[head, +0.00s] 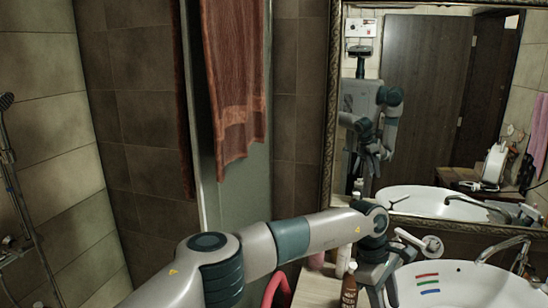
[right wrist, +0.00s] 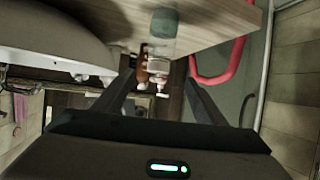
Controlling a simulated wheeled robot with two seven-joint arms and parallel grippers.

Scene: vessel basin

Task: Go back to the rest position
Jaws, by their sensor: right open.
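In the right wrist view the gripper's two dark fingers (right wrist: 160,82) stand apart. A clear bottle with a dark greenish end (right wrist: 163,25) and a brown item (right wrist: 142,66) appear beyond the gap between them. Nothing is seen clamped.
The wooden counter (head: 316,287) holds a few bottles, with a red curved bar (head: 276,290) at its left. A faucet (head: 503,248) stands at the basin. A framed mirror (head: 334,110) reflects the room. A reddish towel (head: 236,80) hangs over a glass panel.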

